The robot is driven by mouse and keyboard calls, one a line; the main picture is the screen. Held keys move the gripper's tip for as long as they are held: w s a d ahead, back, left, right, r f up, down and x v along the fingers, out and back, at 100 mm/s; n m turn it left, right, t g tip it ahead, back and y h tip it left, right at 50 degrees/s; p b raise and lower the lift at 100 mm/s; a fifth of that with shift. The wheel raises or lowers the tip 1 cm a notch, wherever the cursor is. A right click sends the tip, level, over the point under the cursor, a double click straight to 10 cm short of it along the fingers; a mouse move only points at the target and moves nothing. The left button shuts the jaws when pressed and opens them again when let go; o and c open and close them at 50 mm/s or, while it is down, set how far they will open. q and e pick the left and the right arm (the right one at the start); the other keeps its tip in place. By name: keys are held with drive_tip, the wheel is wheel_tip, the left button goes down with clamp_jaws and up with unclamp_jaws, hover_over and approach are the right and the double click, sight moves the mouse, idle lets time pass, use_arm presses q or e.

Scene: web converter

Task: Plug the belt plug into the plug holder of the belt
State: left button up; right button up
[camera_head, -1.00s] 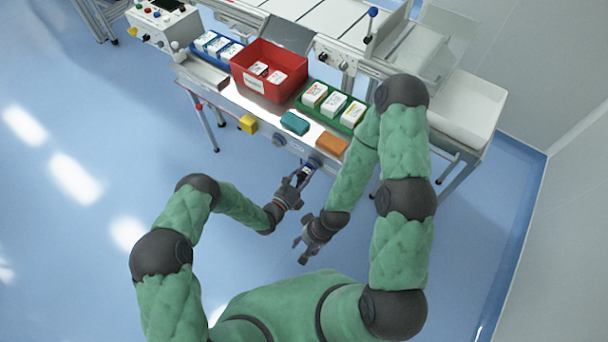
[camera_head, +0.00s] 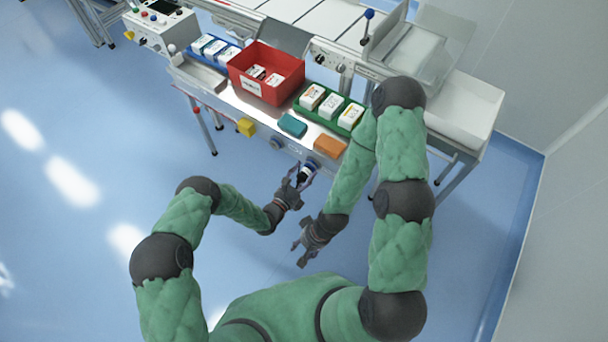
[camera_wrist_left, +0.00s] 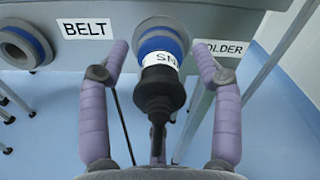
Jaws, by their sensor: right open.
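The belt plug (camera_wrist_left: 160,92) has a black body with a cable and a white lettered band. In the left wrist view it sits end-on at the blue-ringed plug holder (camera_wrist_left: 160,36), beside a label partly reading "OLDER". Its band meets the blue ring; how deep it sits I cannot tell. My left gripper (camera_wrist_left: 160,60) is open, with one purple finger on each side of the plug and gaps between. In the head view the left gripper (camera_head: 303,174) is just below the table's front panel. My right gripper (camera_head: 301,254) is open and empty, lower down.
Another round socket (camera_wrist_left: 22,46) beside a "BELT" label (camera_wrist_left: 87,28) is at the left wrist view's left. On the table stand a red bin (camera_head: 240,82), a green tray (camera_head: 308,104), a teal block (camera_head: 292,126) and an orange block (camera_head: 330,146). Floor below is clear.

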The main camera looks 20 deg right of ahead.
use_arm(q)
drive_tip(key=shift+a, duration=0.1)
drive_tip(key=v, duration=1.2)
drive_tip(key=shift+r, duration=0.15)
